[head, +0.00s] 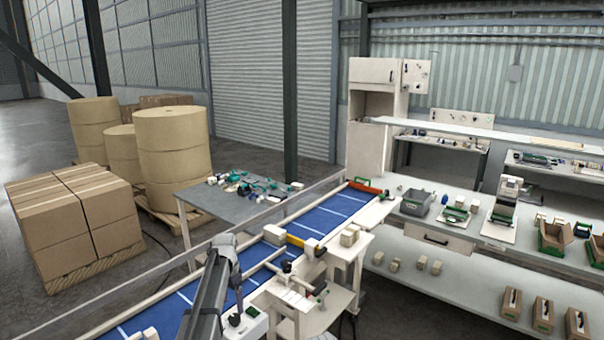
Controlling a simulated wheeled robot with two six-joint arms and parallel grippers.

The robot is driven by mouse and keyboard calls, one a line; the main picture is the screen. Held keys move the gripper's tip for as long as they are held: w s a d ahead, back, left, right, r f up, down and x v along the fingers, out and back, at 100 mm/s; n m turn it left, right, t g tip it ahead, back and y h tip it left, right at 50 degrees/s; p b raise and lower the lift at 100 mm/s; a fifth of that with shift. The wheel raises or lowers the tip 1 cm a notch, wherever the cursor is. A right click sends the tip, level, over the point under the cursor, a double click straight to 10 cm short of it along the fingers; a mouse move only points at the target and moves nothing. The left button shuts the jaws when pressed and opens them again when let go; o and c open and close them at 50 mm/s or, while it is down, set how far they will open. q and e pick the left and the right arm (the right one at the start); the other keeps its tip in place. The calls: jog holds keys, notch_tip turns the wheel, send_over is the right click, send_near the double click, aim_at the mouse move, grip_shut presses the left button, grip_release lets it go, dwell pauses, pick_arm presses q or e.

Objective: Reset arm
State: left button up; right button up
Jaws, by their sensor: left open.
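My left arm reaches up from the bottom of the head view, over the blue conveyor belt (322,218). My left gripper (226,243) is at the far end of this grey arm, above the near part of the belt. It is open and I see nothing held in it. Its fingers are small and hard to make out. My right gripper is not in view.
A white bench with small devices (290,297) stands right of the belt, close to my arm. A grey table (205,203) with green parts is behind the belt. Cartons (60,235) and kraft rolls (172,150) stand at left. A long workbench (425,268) runs along the right.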

aim_at(234, 317)
pick_arm(q)
notch_tip(234, 317, down, 7)
jog(key=b, duration=0.6)
jog(key=shift+r+n+p, duration=0.35)
jog(key=shift+r+n, duration=0.05)
jog(key=shift+n, duration=0.2)
jog(key=n, duration=0.2)
jog(key=shift+n, duration=0.4)
jog(key=n, duration=1)
